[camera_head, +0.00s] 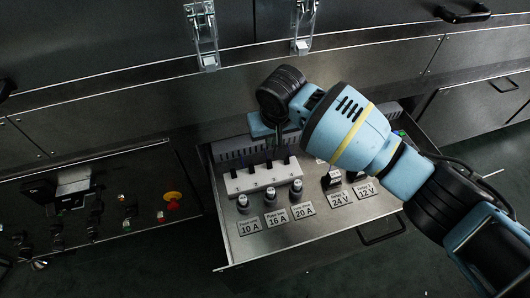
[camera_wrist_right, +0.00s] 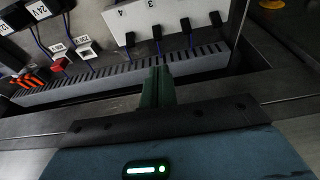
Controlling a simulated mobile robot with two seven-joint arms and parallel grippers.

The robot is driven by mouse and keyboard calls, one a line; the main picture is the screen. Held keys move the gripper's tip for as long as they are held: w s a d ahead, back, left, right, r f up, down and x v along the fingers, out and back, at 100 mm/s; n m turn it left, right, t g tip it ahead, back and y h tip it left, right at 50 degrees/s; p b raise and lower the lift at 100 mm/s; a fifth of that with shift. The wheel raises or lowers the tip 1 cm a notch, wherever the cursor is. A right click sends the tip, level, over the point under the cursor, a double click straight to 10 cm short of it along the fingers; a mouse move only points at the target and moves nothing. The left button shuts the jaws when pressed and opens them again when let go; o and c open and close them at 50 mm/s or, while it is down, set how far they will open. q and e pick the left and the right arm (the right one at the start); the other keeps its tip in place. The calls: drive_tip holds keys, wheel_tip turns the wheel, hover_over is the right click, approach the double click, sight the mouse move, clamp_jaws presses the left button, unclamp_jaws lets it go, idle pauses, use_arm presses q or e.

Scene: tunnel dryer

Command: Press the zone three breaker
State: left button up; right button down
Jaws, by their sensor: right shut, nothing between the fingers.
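A white breaker block (camera_head: 262,178) with a row of black toggles sits in the open drawer. In the right wrist view, the block (camera_wrist_right: 165,18) shows upside-down numerals 4 and 3 beside two toggles. The toggle by the 3, the zone three breaker (camera_wrist_right: 157,32), is straight beyond my fingertips in that view. My right gripper (camera_wrist_right: 157,70) is shut and empty, with its fingers over the grey slotted duct (camera_wrist_right: 100,80). In the head view my right gripper (camera_head: 278,148) hangs at the back of the block. Whether it touches anything cannot be told. My left gripper is not in view.
Knobs labelled 10 A (camera_head: 243,203), 16 A (camera_head: 270,195) and 20 A (camera_head: 297,188) stand in front of the block. A 24 V terminal (camera_head: 332,179) is at the right. A separate panel with a red button (camera_head: 173,197) lies left. Latches (camera_head: 205,35) hang above.

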sight(269, 164)
drive_tip(key=b+x, duration=0.5)
drive_tip(key=x, duration=0.5)
drive_tip(key=shift+d, duration=0.1)
idle(0.4)
